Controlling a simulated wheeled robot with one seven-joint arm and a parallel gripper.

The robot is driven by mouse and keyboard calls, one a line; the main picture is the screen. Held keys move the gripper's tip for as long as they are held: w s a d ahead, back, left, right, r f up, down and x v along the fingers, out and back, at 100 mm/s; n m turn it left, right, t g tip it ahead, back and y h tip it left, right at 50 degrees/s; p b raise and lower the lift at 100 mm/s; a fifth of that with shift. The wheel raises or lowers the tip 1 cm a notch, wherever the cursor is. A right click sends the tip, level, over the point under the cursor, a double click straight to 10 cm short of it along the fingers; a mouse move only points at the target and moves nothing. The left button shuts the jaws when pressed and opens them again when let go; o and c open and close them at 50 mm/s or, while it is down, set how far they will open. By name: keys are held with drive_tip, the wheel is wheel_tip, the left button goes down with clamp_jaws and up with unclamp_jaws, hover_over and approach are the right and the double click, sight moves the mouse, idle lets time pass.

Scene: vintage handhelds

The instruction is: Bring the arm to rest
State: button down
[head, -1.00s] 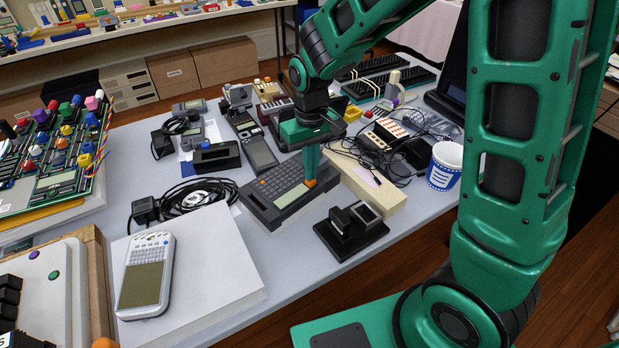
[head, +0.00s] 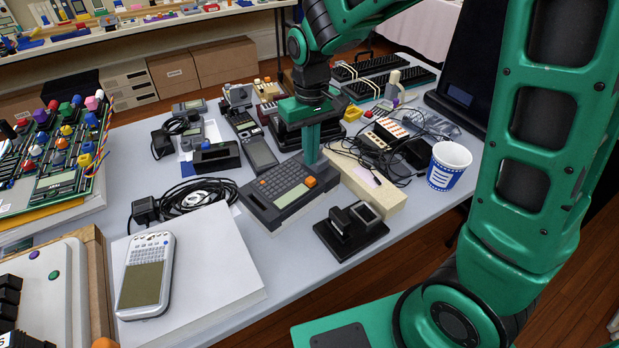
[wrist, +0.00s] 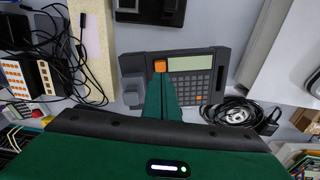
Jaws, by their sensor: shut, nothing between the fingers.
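My gripper (head: 311,160) is green, points down and is shut with nothing between its fingers. In the head view its tips are just behind a dark grey handheld calculator (head: 262,208) with an orange button (head: 310,182). The wrist view shows the gripper (wrist: 160,84) over the same calculator (wrist: 205,60), its tips beside the orange button (wrist: 160,66). I cannot tell whether the tips touch the device. My green arm reaches in from the right of the head view.
A cream block (head: 372,190), a black stand (head: 350,232) and coiled cables (head: 200,196) surround the calculator. A blue-and-white cup (head: 448,166) stands at the right. A white handheld (head: 146,273) lies on a white box (head: 222,265). The front table strip is mostly clear.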

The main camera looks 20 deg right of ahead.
idle(0.3)
drive_tip(key=s+d+r+m, duration=0.3)
drive_tip(key=s+d, duration=0.5)
drive_tip(key=d, duration=0.2)
drive_tip(key=s+d+r+m, duration=0.3)
drive_tip(key=s+d, duration=0.5)
drive_tip(key=d, duration=0.2)
drive_tip(key=s+d+m, duration=0.3)
drive_tip(key=s, duration=0.6)
drive_tip(key=shift+d+f, duration=0.3)
drive_tip(key=shift+d, duration=0.05)
